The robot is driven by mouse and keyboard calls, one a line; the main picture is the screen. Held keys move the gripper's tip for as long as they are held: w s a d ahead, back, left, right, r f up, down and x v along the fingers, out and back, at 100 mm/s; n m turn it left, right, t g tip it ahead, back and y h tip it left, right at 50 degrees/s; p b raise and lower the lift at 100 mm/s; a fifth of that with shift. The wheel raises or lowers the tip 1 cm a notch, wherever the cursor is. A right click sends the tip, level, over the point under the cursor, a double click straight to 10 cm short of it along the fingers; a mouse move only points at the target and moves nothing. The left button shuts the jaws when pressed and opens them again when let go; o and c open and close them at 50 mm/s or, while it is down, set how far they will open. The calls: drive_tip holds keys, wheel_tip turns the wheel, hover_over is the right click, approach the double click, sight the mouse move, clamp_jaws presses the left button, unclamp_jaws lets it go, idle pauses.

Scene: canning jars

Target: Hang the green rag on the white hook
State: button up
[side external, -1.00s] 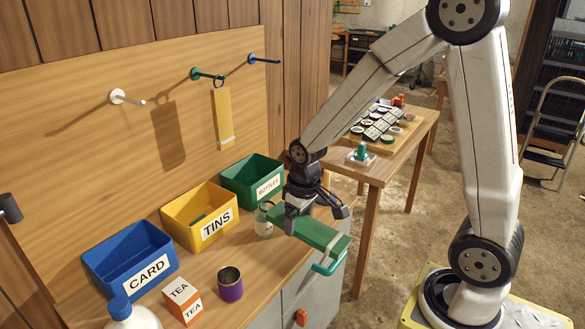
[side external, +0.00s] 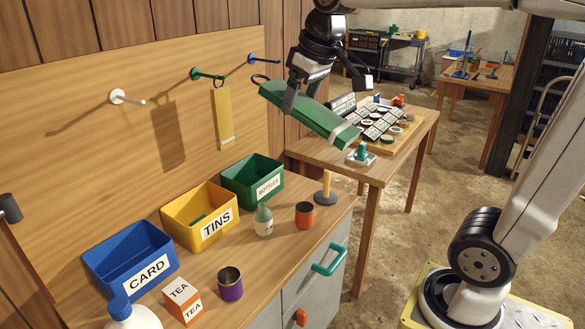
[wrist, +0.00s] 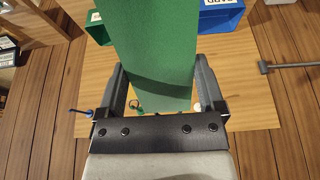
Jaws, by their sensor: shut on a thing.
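My gripper (side external: 300,85) is shut on the green rag (side external: 320,119), which is held high above the bench, to the right of the hooks. The rag is a long flat strip, tilted, with a dark loop at its upper left end and a pale band near its lower right end. In the wrist view the rag (wrist: 155,45) runs up between the two fingers (wrist: 160,95). The white hook (side external: 117,96) is on the wooden board at the left and is empty. The rag is well apart from it.
A yellow rag (side external: 222,118) hangs on the green hook (side external: 205,74); the blue hook (side external: 262,60) is empty. Below stand the blue CARD bin (side external: 130,262), yellow TINS bin (side external: 200,215) and green BOTTLES bin (side external: 252,180). A bottle (side external: 263,222), cans and a tea box (side external: 182,300) stand in front.

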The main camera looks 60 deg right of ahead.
drive_tip(key=shift+t, duration=0.3)
wheel_tip(320, 180, up, 5)
drive_tip(key=shift+w+a, duration=0.1)
drive_tip(key=shift+w, duration=0.15)
drive_tip(key=shift+w+a+t, duration=2.7)
drive_tip(key=shift+w+t, duration=0.25)
drive_tip(key=shift+w, duration=3.15)
drive_tip(key=shift+w+a+t, duration=2.7)
drive_tip(key=shift+w+t, duration=0.25)
drive_tip(key=shift+w, duration=3.15)
wheel_tip(320, 180, down, 18)
drive_tip(key=t, duration=0.1)
drive_tip(key=shift+t, duration=0.3)
drive_tip(key=shift+w+r, duration=0.1)
drive_tip(key=shift+w, duration=0.25)
